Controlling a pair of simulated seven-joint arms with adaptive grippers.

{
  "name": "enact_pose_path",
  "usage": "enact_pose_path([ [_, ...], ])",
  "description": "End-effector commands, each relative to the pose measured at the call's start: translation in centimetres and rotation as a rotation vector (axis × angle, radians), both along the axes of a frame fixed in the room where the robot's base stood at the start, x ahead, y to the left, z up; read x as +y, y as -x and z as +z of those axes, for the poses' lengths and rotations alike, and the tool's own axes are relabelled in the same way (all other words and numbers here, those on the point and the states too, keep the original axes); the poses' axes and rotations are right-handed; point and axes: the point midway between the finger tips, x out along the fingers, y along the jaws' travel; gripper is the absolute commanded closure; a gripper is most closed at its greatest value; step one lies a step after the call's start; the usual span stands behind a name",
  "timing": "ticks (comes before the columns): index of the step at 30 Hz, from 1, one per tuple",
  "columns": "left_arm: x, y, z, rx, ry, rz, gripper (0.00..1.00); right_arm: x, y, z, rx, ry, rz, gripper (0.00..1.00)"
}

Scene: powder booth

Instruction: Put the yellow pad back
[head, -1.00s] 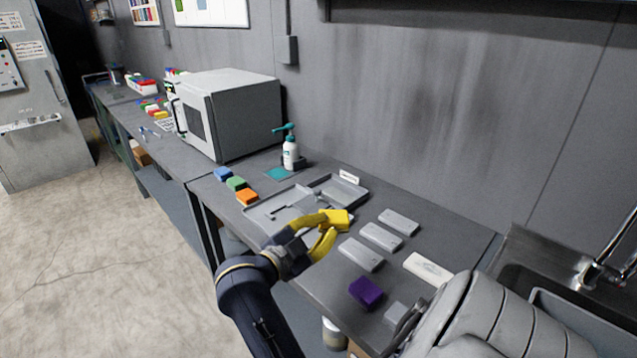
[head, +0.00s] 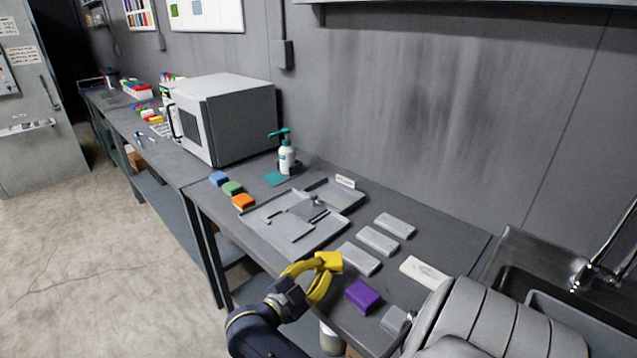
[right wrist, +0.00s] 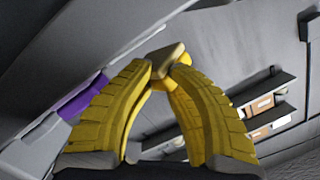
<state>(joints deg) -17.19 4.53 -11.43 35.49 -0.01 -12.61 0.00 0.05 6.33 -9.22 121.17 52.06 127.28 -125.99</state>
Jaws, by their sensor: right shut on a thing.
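My right gripper (head: 318,277) is shut on the yellow pad (head: 328,262) and holds it near the bench's front edge, by the nearest light grey block. In the right wrist view the pad (right wrist: 168,57) shows end-on between the tips of the yellow fingers (right wrist: 163,72). A purple pad (head: 362,297) lies to the right of the gripper, with a grey pad (head: 395,320) beside it. Blue (head: 218,178), green (head: 232,188) and orange (head: 243,201) pads lie in a row at the left. My left gripper is not in view.
A shallow grey tray (head: 274,233) lies behind the gripper. Several light grey blocks (head: 378,240) and a white block (head: 425,271) lie to the right. A pump bottle (head: 287,158) and a microwave (head: 235,118) stand behind. A sink (head: 530,262) is at far right.

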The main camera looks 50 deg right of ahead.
Motion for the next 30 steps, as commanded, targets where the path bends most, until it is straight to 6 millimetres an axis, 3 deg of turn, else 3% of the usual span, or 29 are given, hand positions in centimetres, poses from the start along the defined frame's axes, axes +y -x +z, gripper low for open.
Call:
enact_pose_path([
  [29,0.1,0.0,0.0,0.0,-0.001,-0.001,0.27,0.0,0.0,-2.0,0.001,-0.004,0.001,1.0],
  [30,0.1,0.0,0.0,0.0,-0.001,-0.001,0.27,0.0,0.0,-2.0,0.001,-0.006,0.001,0.81],
])
